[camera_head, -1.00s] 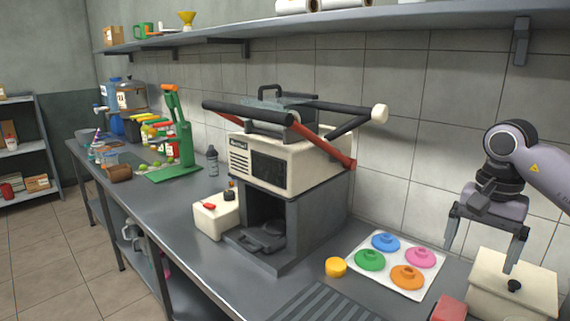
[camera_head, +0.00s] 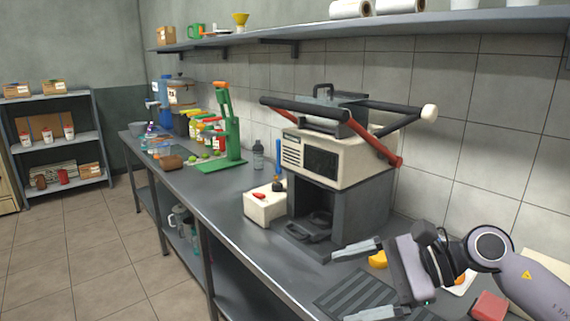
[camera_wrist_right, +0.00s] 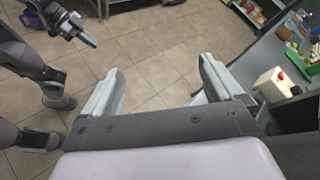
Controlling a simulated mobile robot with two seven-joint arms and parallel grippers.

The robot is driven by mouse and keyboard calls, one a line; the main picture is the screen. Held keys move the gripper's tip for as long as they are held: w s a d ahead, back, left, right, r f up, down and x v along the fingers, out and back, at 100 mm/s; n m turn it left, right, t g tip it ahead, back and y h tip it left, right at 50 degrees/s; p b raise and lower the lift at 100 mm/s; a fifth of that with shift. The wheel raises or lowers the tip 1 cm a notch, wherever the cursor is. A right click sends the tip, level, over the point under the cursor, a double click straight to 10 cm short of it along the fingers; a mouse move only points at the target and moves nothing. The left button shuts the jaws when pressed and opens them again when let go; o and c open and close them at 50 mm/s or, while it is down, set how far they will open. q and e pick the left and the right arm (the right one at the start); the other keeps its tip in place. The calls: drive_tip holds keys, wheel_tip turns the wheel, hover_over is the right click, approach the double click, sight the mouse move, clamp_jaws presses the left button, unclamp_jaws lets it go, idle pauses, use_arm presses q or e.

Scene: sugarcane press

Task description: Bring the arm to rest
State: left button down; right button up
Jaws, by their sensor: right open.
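My right gripper (camera_head: 352,284) is open and empty, in the lower right of the head view. Its two fingers point left, in front of the press and above the counter's front part. In the right wrist view my right gripper (camera_wrist_right: 160,68) has its fingers wide apart, with only tiled floor between them. My left gripper (camera_wrist_right: 78,28) shows small at the upper left of the right wrist view, over the floor; whether its jaws are apart is not clear. It is not in the head view.
A green hand press (camera_head: 228,130) stands farther back. A yellow piece (camera_head: 378,260) lies behind my right gripper. The floor (camera_head: 90,240) is open at left.

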wheel_tip(320, 180, up, 7)
drive_tip(key=a+m+t+y, duration=0.3)
drive_tip(key=m+t+y, duration=0.2)
drive_tip(key=m+t, duration=0.8)
drive_tip(key=s+d+f+m+h, duration=0.2)
drive_tip(key=d+f+m+h, duration=0.6)
drive_tip(key=m, duration=0.9)
drive_tip(key=s+d+f+m+h, duration=0.1)
drive_tip(key=d+f+m+h, duration=0.7)
drive_tip(key=m, duration=0.9)
drive_tip(key=s+a+f+m+g+h, duration=0.1)
drive_tip(key=s+f+m+g, duration=0.5)
drive_tip(key=s, duration=0.5)
drive_tip(key=s+a+f+m+g+h, duration=0.1)
drive_tip(key=s+f+m+g, duration=0.2)
drive_tip(key=s+f+g, duration=0.5)
drive_tip(key=w+a+f+t+y, duration=0.2)
drive_tip(key=w+f+t, duration=0.2)
drive_tip(key=f+t, duration=0.5)
drive_tip(key=shift+w+a+f+b, duration=0.25)
drive_tip(key=shift+a+f+b, duration=0.15)
drive_tip(key=shift+f, duration=0.3)
